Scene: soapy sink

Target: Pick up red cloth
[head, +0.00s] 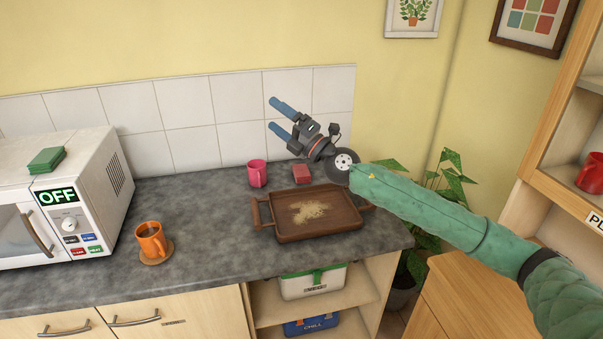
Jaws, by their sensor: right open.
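The red cloth (301,174) is a small folded block on the dark grey counter, behind the wooden tray. It stands to the right of a pink mug. My right gripper (276,115) has two blue fingers, spread apart and empty. It is raised above the counter in front of the tiled wall, up and to the left of the red cloth in the picture. My right arm, in a green sleeve, comes in from the right. My left gripper is out of view.
A wooden tray (318,231) with crumbs sits near the counter's right end. A pink mug (257,174), an orange mug (151,240) on a coaster and a microwave (99,190) with a green cloth (46,160) stand further left. The counter between the mugs is clear.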

